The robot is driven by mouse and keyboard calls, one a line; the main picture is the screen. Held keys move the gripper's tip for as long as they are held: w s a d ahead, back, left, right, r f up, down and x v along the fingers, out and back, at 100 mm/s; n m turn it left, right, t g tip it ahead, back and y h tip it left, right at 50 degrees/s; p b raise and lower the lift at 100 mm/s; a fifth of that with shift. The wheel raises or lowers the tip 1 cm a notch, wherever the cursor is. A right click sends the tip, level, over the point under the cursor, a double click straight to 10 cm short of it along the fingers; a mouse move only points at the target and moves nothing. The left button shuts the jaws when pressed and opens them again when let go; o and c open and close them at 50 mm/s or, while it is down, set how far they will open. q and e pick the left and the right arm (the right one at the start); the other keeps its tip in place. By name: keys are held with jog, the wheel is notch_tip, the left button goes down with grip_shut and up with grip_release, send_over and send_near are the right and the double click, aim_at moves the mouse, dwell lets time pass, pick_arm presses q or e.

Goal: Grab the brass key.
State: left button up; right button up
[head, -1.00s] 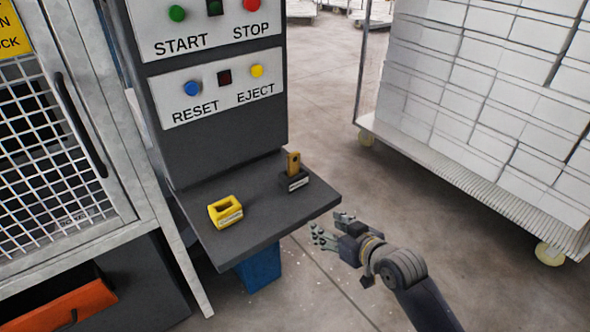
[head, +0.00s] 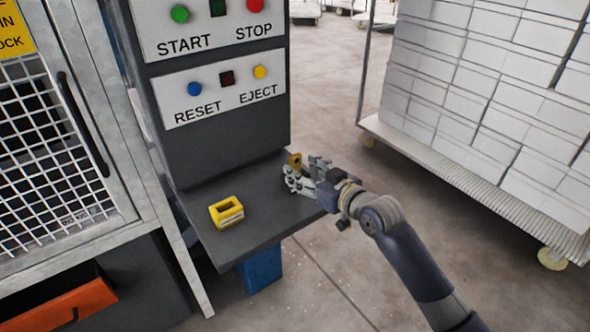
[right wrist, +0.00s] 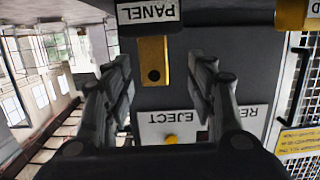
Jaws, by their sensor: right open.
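The brass key (head: 294,160) stands upright in its dark holder at the right of the grey shelf (head: 255,232). In the head view my right gripper (head: 304,178) covers the holder and the key's lower part. In the right wrist view, which is upside down, the brass key (right wrist: 153,62) with its round hole shows between the open fingers of my right gripper (right wrist: 160,80). The dark holder (right wrist: 149,12) there is labelled PANEL. I cannot tell whether the fingers touch the key. My left gripper is not in view.
A yellow holder (head: 227,212) with an empty slot sits on the shelf's left. The button panel (head: 217,90) rises behind the shelf. A mesh guard door (head: 60,145) stands at the left. A cart (head: 480,170) of white boxes stands at the right.

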aim_at(297, 164)
jog(key=shift+w+a, duration=0.2)
jog(key=shift+w, duration=0.3)
jog(key=shift+p+x, duration=0.55)
jog(key=shift+x, duration=1.55)
jog(key=shift+w+d, duration=0.15)
jog(key=shift+d, duration=0.05)
grip_shut()
